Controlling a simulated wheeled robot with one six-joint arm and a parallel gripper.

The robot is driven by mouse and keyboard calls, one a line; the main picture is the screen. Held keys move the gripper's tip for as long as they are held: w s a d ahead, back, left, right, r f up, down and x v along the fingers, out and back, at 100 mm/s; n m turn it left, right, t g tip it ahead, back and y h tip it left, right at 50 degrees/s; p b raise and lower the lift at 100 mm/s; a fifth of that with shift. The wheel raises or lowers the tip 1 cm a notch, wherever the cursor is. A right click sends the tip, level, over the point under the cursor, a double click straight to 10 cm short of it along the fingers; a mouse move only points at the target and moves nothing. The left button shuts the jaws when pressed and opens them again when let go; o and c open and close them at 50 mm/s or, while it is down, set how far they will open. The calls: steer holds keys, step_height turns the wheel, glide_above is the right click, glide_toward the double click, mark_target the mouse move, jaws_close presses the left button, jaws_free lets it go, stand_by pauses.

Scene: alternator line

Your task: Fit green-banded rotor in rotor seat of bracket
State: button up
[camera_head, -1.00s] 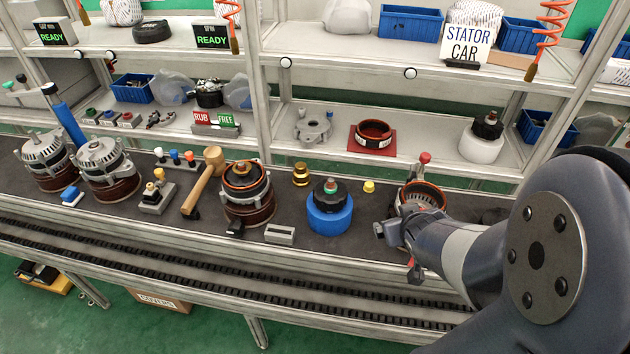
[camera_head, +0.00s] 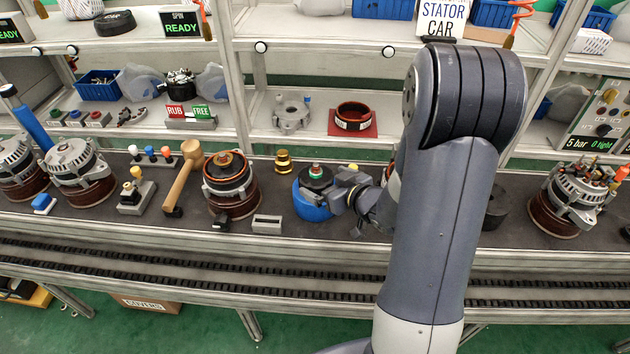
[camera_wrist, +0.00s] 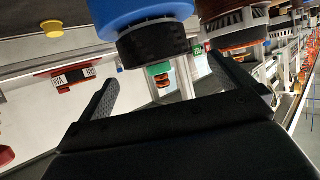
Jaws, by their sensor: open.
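The green-banded rotor (camera_head: 316,173) is a dark cylinder with a green band at its top, upright in a blue holder (camera_head: 312,208) on the bench. My gripper (camera_head: 345,190) is open beside the rotor, on its right. In the wrist view, which looks upside down, the rotor's dark body (camera_wrist: 155,45) hangs below the blue holder (camera_wrist: 140,12). Its green band (camera_wrist: 158,69) appears between the open fingers (camera_wrist: 165,88); contact cannot be told. A grey bracket (camera_head: 292,113) lies on the shelf behind. Whether it is the task's bracket is unclear; my arm hides part of the bench.
A copper-wound unit (camera_head: 230,185), a wooden mallet (camera_head: 188,170) and a small grey block (camera_head: 267,224) stand left of the holder. A brass piece (camera_head: 283,160) is behind it. Another alternator (camera_head: 570,195) is at the right. The conveyor (camera_head: 240,268) runs along the front.

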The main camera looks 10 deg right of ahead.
mark_target(320, 176)
steer(key=shift+d+p+x, duration=0.1)
steer(key=shift+p+x, duration=0.15)
steer(key=shift+x, duration=1.25)
steer(key=shift+d+p+x, duration=0.15)
steer(key=shift+p+x, duration=0.1)
steer(key=shift+x, duration=1.2)
steer(key=shift+w+f, duration=0.1)
steer(key=shift+c, duration=0.4)
steer(key=c, duration=1.8)
steer(key=shift+w, duration=0.15)
steer(key=shift+c, duration=0.4)
steer(key=shift+r, duration=0.3)
